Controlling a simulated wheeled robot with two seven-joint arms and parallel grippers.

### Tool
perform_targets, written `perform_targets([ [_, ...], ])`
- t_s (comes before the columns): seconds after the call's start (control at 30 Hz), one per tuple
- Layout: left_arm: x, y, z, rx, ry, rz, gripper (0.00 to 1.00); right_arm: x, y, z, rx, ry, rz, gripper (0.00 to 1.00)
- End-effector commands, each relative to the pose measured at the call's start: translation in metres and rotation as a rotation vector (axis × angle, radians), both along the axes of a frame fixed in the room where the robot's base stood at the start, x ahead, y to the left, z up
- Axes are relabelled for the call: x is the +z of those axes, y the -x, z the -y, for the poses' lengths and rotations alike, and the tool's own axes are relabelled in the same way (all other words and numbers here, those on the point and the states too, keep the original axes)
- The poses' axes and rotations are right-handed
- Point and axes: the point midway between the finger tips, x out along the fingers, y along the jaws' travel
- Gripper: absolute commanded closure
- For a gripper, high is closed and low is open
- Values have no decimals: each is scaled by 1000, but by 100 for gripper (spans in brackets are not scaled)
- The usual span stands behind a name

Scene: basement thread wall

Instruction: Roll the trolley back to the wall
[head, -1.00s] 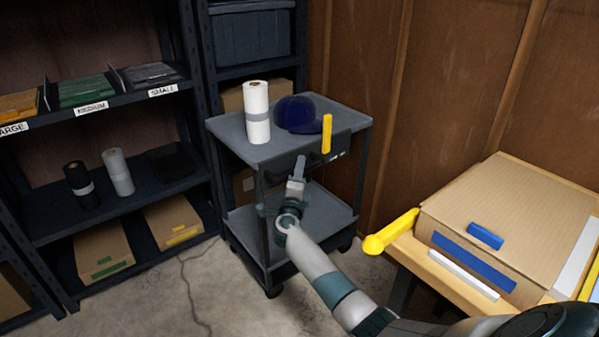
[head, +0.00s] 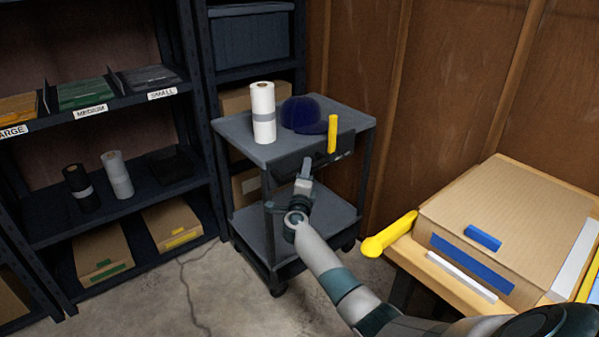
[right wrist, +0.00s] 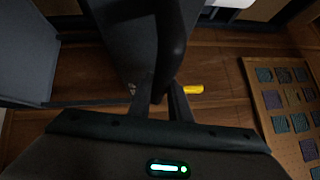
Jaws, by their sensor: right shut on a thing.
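The trolley (head: 240,128) is a dark grey two-deck cart on casters, standing near the brown wooden wall (head: 350,60). My right gripper (head: 304,172) is at the trolley's near side, below the top edge. In the right wrist view, my right gripper (right wrist: 163,92) is shut on the trolley's dark handle bar (right wrist: 172,45). My left gripper is out of view.
Dark shelving (head: 195,110) stands close on the trolley's left. A wooden bench (head: 413,252) with a cardboard box (head: 515,215) and a yellow rounded bar (head: 390,235) is at right. Concrete floor (head: 190,290) is clear at front left. A yellow strip (head: 332,134) stands at the trolley's edge.

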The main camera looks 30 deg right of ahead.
Motion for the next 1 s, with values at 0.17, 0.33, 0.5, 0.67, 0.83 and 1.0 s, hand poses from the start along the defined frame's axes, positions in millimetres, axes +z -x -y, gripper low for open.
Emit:
perform_targets([
  [0.17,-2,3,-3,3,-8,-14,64,1,0,16,-4,0,-1,100],
  [0.33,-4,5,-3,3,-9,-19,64,1,0,18,-4,0,1,100],
  [0.5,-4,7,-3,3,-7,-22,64,1,0,18,-5,0,1,66],
  [0.67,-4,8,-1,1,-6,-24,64,1,0,17,-4,-1,0,64],
  [0.83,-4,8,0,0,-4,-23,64,1,0,16,-2,-1,1,64],
  [1.0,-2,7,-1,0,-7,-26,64,-1,4,11,-1,-2,0,64],
])
